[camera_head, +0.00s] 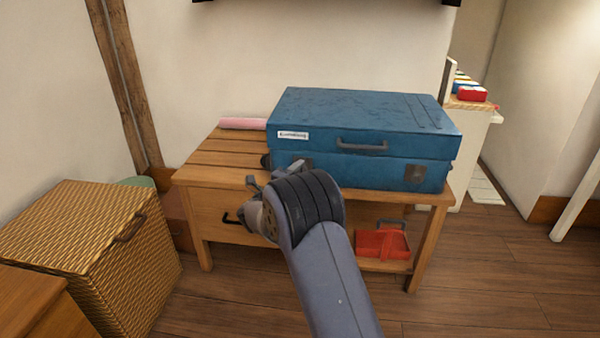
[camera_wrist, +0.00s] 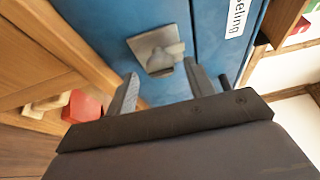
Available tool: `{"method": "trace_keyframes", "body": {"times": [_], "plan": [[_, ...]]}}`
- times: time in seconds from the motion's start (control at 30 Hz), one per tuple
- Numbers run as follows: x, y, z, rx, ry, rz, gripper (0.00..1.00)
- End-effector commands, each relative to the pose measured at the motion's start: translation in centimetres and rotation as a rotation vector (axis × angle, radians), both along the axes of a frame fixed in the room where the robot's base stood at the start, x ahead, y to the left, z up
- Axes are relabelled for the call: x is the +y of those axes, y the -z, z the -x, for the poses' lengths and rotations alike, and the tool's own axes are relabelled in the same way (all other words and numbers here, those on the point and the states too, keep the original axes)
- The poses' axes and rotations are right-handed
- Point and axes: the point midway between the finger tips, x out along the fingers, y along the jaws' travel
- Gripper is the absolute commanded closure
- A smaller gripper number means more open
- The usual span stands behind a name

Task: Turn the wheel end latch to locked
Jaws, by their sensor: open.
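A closed blue suitcase (camera_head: 365,115) lies flat on a slatted wooden bench, its handle side facing me. Its left latch (camera_head: 303,160), by the end with a dark wheel-like part (camera_head: 265,160), is partly behind my gripper in the head view. In the wrist view, this latch (camera_wrist: 150,47) is a grey metal plate with a small tab pointing to the right, at the seam of the blue case (camera_wrist: 105,30). My gripper (camera_head: 274,174) is open and empty. Its two fingers (camera_wrist: 162,88) are just short of the latch, with a visible gap. A second latch (camera_head: 416,173) is at the right end.
The wooden bench (camera_head: 215,158) has a red caddy (camera_head: 382,243) on its lower shelf. A wicker hamper (camera_head: 85,240) stands at the left. Wooden floor is free at the right.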

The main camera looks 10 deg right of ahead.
Motion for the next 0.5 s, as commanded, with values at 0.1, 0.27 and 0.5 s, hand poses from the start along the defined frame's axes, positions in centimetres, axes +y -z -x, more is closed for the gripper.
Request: {"method": "trace_keyframes", "body": {"times": [0.1, 0.27, 0.5], "plan": [[1.7, -0.5, 1.8, 0.001, -0.004, 0.002, 0.49], [3.9, -0.4, 4.3, 0.002, -0.004, 0.001, 0.49], [5.7, -0.3, 6.7, 0.0, -0.002, 0.0, 0.49]]}}
